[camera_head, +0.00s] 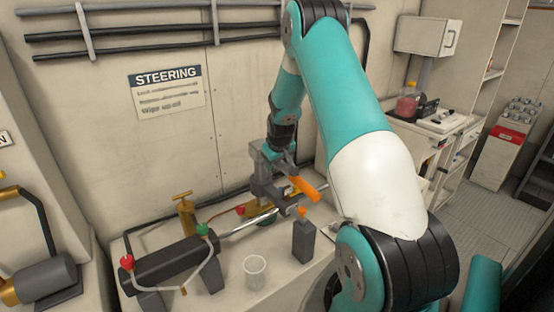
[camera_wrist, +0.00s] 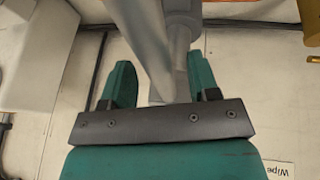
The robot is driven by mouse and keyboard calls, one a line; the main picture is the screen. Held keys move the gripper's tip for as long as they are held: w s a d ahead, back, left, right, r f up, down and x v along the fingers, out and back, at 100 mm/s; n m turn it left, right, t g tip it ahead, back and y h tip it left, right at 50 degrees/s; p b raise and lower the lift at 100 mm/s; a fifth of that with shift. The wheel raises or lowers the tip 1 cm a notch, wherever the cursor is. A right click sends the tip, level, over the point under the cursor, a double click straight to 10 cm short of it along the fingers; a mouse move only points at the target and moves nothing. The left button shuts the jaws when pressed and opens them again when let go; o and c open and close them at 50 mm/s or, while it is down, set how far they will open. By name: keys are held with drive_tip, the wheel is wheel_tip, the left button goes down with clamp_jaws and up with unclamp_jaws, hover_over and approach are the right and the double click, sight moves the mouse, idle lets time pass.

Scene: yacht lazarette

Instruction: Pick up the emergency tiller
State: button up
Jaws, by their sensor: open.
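A bar with an orange grip (camera_head: 304,188), which looks like the emergency tiller, is by the grey upright fitting (camera_head: 263,183) on the steering bench. A grey metal bar (camera_wrist: 142,38) and a thicker grey shaft (camera_wrist: 182,40) show between and beyond the fingers. I cannot tell whether a finger touches them. My arm hides part of the bench.
The bench holds a black cylinder (camera_head: 168,262) with a silver rod, a brass valve (camera_head: 184,215), a clear cup (camera_head: 255,270) and a dark grey block (camera_head: 303,241). A STEERING sign (camera_head: 167,92) hangs behind. A white cabinet (camera_head: 430,140) stands at right.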

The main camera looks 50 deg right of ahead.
drive_tip(key=shift+w+d+f, duration=0.1)
drive_tip(key=shift+w+f, duration=0.05)
drive_tip(key=shift+f, duration=0.3)
clamp_jaws()
drive_tip(key=shift+r, duration=0.1)
